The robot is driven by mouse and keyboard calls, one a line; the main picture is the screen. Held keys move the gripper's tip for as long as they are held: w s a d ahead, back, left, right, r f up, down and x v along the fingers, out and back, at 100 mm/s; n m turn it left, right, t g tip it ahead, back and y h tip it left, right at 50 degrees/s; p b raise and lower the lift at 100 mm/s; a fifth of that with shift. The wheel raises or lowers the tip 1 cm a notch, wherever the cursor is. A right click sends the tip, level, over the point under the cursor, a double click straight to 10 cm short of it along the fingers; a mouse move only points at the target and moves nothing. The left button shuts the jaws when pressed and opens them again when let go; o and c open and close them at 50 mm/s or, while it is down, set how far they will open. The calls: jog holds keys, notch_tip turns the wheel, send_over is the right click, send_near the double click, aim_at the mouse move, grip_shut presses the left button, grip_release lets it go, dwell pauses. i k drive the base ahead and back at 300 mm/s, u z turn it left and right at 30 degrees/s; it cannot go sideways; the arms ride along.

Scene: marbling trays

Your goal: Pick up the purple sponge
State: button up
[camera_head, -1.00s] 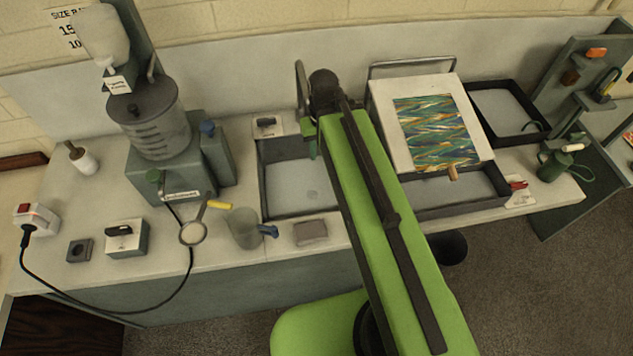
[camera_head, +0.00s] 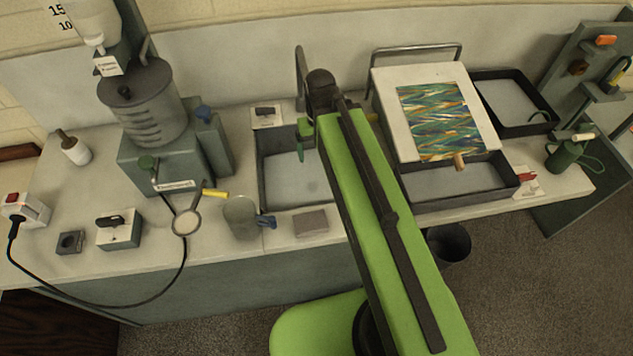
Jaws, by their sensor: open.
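The sponge (camera_head: 310,223) is a small, flat, greyish-purple block. It lies on the white bench top near the front edge, between the clear jug and my arm. My gripper (camera_head: 302,140) shows only in part at the far end of my green arm. It is open, above the left grey tray (camera_head: 262,185), behind the sponge and well apart from it. The arm hides part of the gripper and the right side of that tray.
A clear jug (camera_head: 240,218) with a blue handle stands left of the sponge. A strainer (camera_head: 186,222) lies further left. A white board with a marbled sheet (camera_head: 440,120) rests over the right tray (camera_head: 460,196). A dark bin (camera_head: 449,244) stands on the floor.

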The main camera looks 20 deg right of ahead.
aim_at(306, 224)
jog(key=z, duration=0.05)
jog(key=k, duration=1.05)
jog(key=u, duration=1.75)
jog(key=i, duration=0.5)
jog(key=z, duration=0.05)
